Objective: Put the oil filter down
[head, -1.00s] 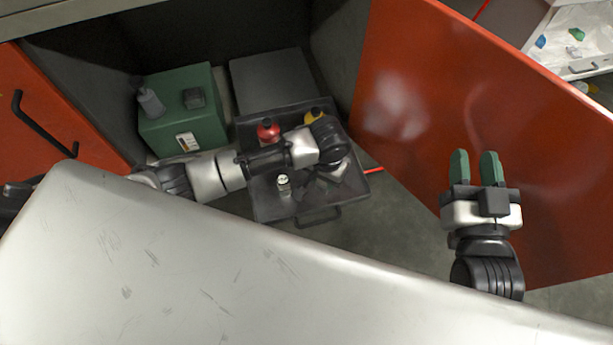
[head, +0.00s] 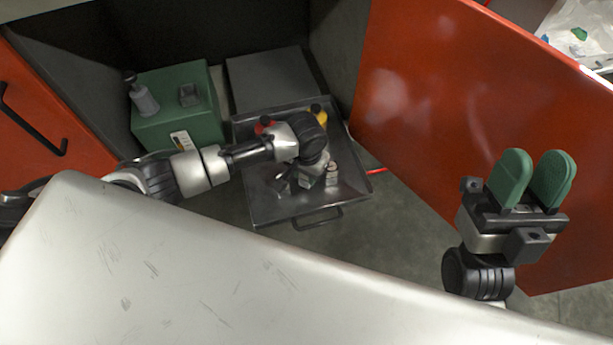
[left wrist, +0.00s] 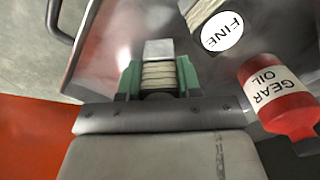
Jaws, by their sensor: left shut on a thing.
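The oil filter (left wrist: 158,75) is a pale ribbed cylinder with a grey end block. In the left wrist view it sits between the green fingers of my left gripper (left wrist: 158,82), which is shut on it. In the head view my left gripper (head: 308,181) is down over the dark metal tray (head: 271,211); the wrist hides much of the filter there. I cannot tell whether the filter touches the tray. My right gripper (head: 531,182) is open and empty, in front of the red door.
A yellow-topped bottle (head: 318,113) is at the tray's back. A green box (head: 180,110) is left of the tray. The open red door (head: 440,110) bounds the right.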

